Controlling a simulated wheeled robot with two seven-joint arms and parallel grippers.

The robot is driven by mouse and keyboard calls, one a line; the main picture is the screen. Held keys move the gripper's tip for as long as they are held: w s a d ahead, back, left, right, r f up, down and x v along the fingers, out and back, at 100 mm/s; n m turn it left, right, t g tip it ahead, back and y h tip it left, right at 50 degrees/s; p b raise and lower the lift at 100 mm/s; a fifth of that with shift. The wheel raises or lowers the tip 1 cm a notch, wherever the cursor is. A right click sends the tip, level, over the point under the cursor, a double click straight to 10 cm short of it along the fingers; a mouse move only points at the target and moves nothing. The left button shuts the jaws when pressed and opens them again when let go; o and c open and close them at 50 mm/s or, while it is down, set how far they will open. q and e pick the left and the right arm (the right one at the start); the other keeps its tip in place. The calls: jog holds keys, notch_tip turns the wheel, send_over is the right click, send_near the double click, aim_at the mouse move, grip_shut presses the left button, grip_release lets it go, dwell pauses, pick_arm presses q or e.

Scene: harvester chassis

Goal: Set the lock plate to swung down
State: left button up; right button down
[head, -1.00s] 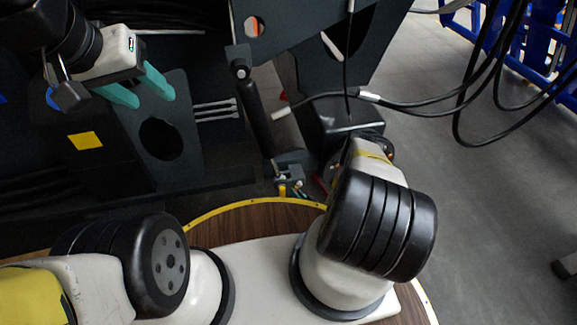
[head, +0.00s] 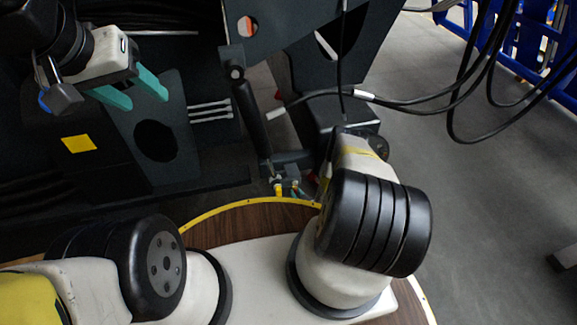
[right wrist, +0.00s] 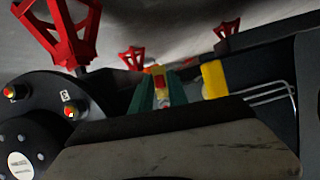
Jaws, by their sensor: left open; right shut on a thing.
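I cannot tell for sure which part is the lock plate. A dark bar (head: 291,159) lies nearly level near the cylinder's (head: 252,112) lower end and may be it. Below the bar are small yellow and green fittings (head: 285,186). In the right wrist view, the teal fingers of my right gripper (right wrist: 162,88) are shut on a small yellow-and-red part (right wrist: 158,80). In the head view my right arm hides most of this gripper. My left gripper (head: 133,92) is open and empty, in front of the dark machine at the upper left.
A dark panel with a round hole (head: 185,165) and a yellow label (head: 78,144) are below my left gripper. Black cables (head: 420,103) loop at the right. Red handles (right wrist: 65,35) and a black knob housing (right wrist: 35,110) show in the right wrist view. Floor (head: 480,190) is open at right.

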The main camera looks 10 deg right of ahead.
jog(key=shift+s, duration=0.1)
jog(key=c, duration=1.4)
grip_release()
jog(key=shift+c, duration=0.2)
jog(key=v, duration=0.7)
jog(key=shift+s+r, duration=0.2)
jog(key=shift+s, duration=0.1)
